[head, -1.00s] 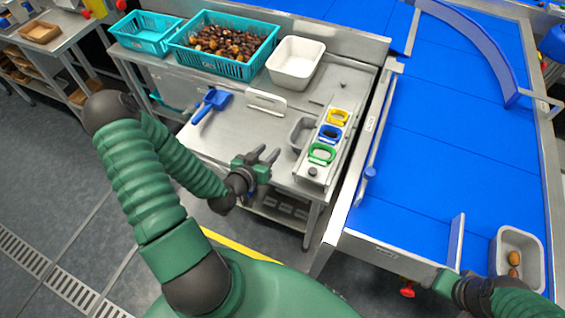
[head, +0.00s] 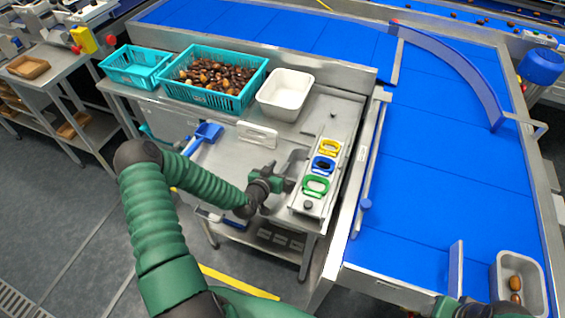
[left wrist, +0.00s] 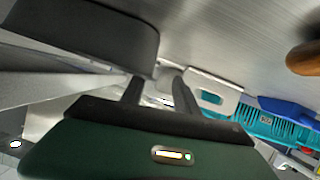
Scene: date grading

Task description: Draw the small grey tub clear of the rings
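The small grey tub (head: 298,157) stands on the steel bench, just left of the rail (head: 329,173) with the yellow (head: 330,148), blue (head: 322,165) and green (head: 316,187) rings. My left gripper (head: 287,184) is at the tub's near side and hides part of it. In the left wrist view its fingers (left wrist: 158,93) stand apart, and a large dark grey rounded thing, probably the tub (left wrist: 85,32), is close by. I cannot tell whether they touch. My right gripper (head: 462,306) is cut off at the bottom edge.
A white tub (head: 285,93), a teal crate of dates (head: 250,88) and a teal basket (head: 128,72) stand behind. A blue scoop (head: 207,132) and an upright white plate (head: 257,136) are left of the tub. Another grey tub (head: 537,290) holds dates on the blue belt (head: 420,210).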

